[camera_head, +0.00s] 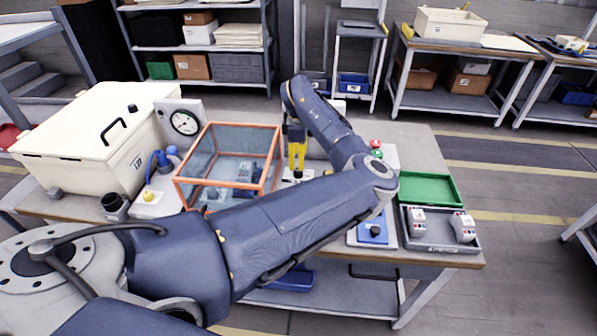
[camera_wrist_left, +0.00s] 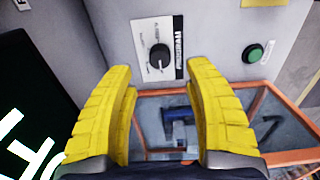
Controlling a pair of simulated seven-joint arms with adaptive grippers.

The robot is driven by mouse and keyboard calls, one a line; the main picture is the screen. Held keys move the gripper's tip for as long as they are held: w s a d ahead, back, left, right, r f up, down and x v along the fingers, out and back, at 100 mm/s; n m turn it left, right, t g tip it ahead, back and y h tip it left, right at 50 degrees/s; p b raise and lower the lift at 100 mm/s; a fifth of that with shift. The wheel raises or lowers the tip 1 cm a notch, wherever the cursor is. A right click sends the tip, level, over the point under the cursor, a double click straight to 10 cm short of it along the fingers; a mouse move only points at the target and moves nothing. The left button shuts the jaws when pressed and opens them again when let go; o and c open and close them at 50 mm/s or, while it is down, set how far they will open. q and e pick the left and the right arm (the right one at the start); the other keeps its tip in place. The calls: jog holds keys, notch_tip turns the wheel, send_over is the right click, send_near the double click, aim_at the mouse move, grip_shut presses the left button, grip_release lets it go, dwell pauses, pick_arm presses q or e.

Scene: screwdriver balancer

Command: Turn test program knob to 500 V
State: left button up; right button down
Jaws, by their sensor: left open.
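The test program knob (camera_wrist_left: 160,56) is a black round knob on a white plate with a dial scale, set in a grey panel. It shows at the top middle of the left wrist view, beyond the fingertips. The small lettering is too blurred to read, so I cannot tell its setting. My left gripper (camera_wrist_left: 158,80) has two yellow fingers spread wide with nothing between them, pointing toward the knob but apart from it. In the head view my left gripper (camera_head: 297,158) is beside the orange-framed box, and my arm hides the panel behind it. My right gripper is not in view.
An orange-framed clear box (camera_head: 228,165) stands close left of the gripper. A green button (camera_wrist_left: 253,53) is right of the knob. A white chest (camera_head: 85,140) and gauge (camera_head: 184,122) are at left. A green tray (camera_head: 428,188) and a grey tray (camera_head: 440,246) lie at right.

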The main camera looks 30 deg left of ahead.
aim_at(298, 171)
pick_arm(q)
jog(key=shift+f, duration=3.05)
grip_shut()
